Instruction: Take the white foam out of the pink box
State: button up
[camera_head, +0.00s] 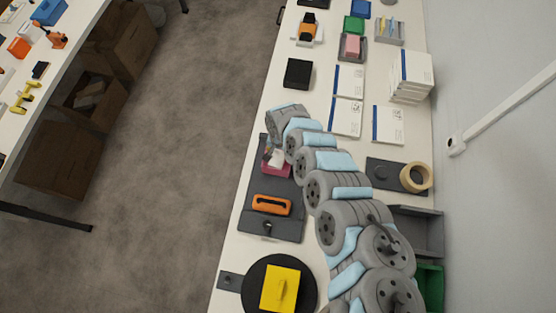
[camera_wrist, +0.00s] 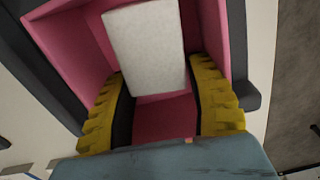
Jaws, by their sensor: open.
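The pink box (camera_wrist: 75,52) fills the upper part of the wrist view, and its open inside shows. The white foam (camera_wrist: 145,45) is a pale rectangular block inside it. My gripper (camera_wrist: 162,95) has yellow ribbed fingers, spread apart, one on each side of the foam's lower end. I see gaps between the foam and the fingers near their tips; contact cannot be told. In the head view the pink box (camera_head: 277,172) shows in part on a dark tray beside my arm, with something pale in it. My arm hides the gripper there.
The dark tray (camera_head: 285,228) also holds an orange-handled piece (camera_head: 270,205). A yellow block (camera_head: 278,288) lies on a black disc nearer the front. A black box (camera_head: 298,73) and white cartons (camera_head: 348,82) stand further back. A tape roll (camera_head: 416,177) is right of my arm.

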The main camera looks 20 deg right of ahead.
jog(key=shift+s, duration=0.1)
jog(key=c, duration=0.5)
jog(key=shift+r, duration=0.2)
